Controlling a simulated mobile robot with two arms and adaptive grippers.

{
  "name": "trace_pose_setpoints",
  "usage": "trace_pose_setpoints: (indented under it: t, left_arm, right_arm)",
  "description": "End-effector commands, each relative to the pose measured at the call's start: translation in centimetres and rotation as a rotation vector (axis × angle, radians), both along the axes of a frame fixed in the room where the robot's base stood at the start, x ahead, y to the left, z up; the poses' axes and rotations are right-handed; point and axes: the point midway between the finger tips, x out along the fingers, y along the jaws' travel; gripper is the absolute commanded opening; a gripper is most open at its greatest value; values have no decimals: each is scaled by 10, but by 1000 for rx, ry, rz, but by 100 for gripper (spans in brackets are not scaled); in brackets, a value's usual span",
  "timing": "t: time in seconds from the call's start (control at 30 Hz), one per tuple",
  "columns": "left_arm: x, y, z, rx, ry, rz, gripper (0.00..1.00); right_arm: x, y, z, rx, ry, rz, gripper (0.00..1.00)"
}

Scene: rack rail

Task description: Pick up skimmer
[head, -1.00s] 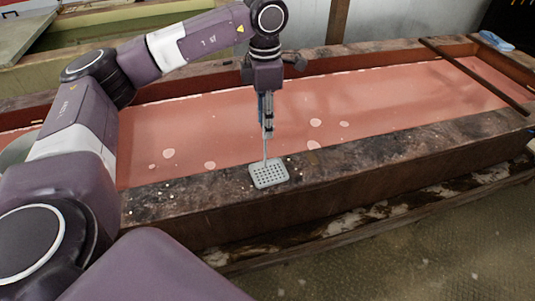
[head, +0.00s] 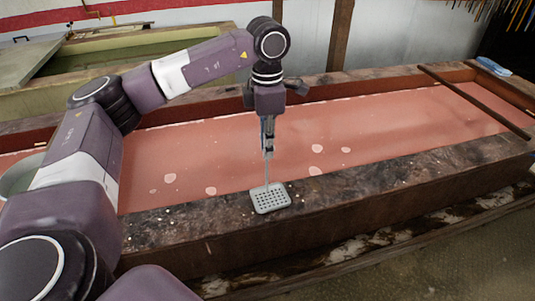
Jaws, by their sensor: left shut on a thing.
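The skimmer (head: 271,198) is a pale grey, square perforated plate with a thin upright handle. Its plate is at the near wooden rim of the trough, over the dark top surface; I cannot tell whether it touches the wood. My left gripper (head: 268,150) points down above the plate and is shut on the skimmer's handle. The upper part of the handle is hidden by the gripper. My right gripper is not in view.
A long wooden trough (head: 400,155) holds reddish liquid with pale floating patches. A dark rod (head: 472,100) lies across its right end, near a blue object (head: 493,66). A greenish tank (head: 130,55) stands behind at left.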

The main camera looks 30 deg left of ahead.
Motion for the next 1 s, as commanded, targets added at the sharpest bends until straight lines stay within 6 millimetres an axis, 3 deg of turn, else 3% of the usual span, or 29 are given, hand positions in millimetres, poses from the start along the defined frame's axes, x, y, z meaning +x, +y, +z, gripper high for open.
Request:
trace_pose_setpoints:
  t: [0.17,0.37,0.4,0.6,0.8,1.0]
  left_arm:
    - [1,-1,25,-2,-8,-1,0]
    - [2,-2,84,-4,-11,-2,0]
    - [1,0,97,0,-7,-1,0]
    - [1,0,141,0,-7,2,0]
    - [0,0,173,1,-5,1,0]
    - [0,0,190,-1,-2,-1,0]
  right_arm:
    - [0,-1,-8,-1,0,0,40]
    - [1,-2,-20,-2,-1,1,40]
    - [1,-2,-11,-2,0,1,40]
    - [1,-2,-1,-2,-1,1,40]
    - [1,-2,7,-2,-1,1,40]
    - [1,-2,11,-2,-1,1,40]
